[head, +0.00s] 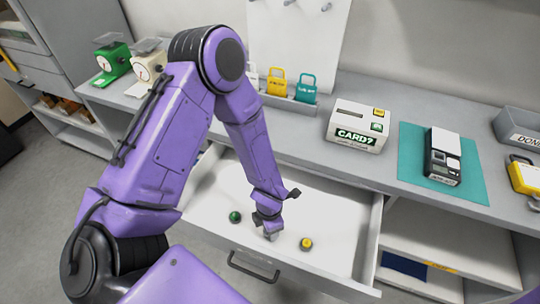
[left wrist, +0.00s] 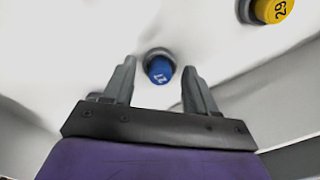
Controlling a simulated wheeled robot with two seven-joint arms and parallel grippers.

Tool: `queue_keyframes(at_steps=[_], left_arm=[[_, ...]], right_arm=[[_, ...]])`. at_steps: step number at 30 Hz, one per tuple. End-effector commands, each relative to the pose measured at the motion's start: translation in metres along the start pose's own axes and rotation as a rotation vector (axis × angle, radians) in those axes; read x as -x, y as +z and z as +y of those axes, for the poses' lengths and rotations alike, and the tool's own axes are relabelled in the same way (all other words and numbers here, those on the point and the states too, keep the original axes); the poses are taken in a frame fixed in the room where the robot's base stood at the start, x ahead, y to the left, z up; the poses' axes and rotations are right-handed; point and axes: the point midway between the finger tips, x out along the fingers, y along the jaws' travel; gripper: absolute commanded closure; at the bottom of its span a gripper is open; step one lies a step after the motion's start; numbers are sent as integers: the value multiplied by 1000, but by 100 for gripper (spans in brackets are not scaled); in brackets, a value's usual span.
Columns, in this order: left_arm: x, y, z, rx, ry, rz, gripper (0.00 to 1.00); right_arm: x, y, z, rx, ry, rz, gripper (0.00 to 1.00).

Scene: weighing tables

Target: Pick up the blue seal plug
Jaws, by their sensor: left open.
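The blue seal plug (left wrist: 159,67) stands in the white drawer, marked with a number, in the left wrist view. My left gripper (left wrist: 160,80) is open, with one finger on either side of the plug in that picture; I cannot tell how far above it the fingertips are. In the head view my left gripper (head: 269,228) reaches down into the open drawer (head: 330,215), and the blue plug is hidden or not clear there. My right gripper is not in view.
A green plug (head: 235,217) lies left of my gripper and a yellow plug (head: 306,244) lies right of it; the yellow one also shows in the left wrist view (left wrist: 272,10). A card box (head: 357,125) and a teal mat (head: 410,150) are on the counter behind.

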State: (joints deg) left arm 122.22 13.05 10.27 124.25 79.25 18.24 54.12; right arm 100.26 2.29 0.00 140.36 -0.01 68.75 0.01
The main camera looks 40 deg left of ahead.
Motion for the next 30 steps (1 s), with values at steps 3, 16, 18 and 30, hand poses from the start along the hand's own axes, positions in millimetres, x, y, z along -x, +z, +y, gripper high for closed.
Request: queue_keyframes(at_steps=[3, 16, 18, 30], left_arm=[[0, 0, 0, 1, 0, 0, 43], [0, 0, 0, -1, 1, 0, 100], [0, 0, 0, -1, 1, 0, 100], [46, 2, 1, 3, 1, -5, 100]], right_arm=[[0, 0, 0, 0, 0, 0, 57], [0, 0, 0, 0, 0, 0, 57], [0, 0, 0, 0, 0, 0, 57], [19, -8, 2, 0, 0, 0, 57]])
